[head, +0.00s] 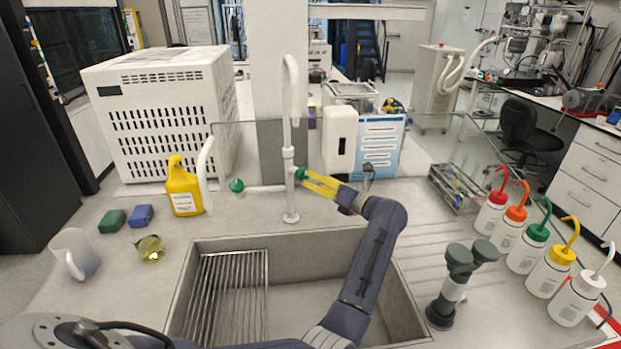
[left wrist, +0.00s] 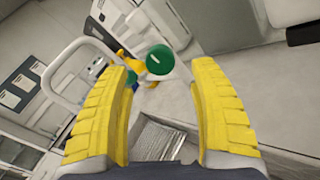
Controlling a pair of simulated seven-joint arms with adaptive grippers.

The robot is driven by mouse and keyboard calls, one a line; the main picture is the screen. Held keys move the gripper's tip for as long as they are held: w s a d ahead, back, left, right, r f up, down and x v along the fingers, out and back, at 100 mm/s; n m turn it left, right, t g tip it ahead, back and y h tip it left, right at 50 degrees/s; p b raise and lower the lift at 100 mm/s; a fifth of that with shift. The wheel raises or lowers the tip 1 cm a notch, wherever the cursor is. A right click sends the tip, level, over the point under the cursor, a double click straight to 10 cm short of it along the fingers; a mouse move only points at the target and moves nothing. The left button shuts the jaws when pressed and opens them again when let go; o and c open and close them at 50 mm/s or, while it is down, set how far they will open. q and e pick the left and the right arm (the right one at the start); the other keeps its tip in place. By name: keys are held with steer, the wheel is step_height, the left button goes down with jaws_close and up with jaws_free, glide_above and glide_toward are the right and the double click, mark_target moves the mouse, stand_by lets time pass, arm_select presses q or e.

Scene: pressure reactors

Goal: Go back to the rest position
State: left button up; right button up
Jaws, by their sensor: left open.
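My left gripper (head: 318,183) is at the white tap (head: 290,160) behind the sink, its yellow fingers pointing left at the tap post. In the left wrist view the fingers (left wrist: 160,85) are apart with nothing held between them. A green tap knob (left wrist: 159,60) shows beyond the fingertips there. In the head view one green knob (head: 300,173) is right by the fingertips; whether they touch it I cannot tell. Another green knob (head: 237,185) is at the left end of the tap's side arm. My right gripper is not in view.
The sink (head: 300,290) with a metal rack (head: 232,285) lies below my arm. A yellow bottle (head: 184,190), two sponges (head: 141,215) and a white jug (head: 73,253) stand left. Several wash bottles (head: 535,245) and a green-headed eyewash fixture (head: 455,290) stand right.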

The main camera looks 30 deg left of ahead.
arm_select(q)
steer(key=shift+s+d, duration=0.15)
steer(key=shift+d, duration=0.4)
steer(key=shift+r, duration=0.1)
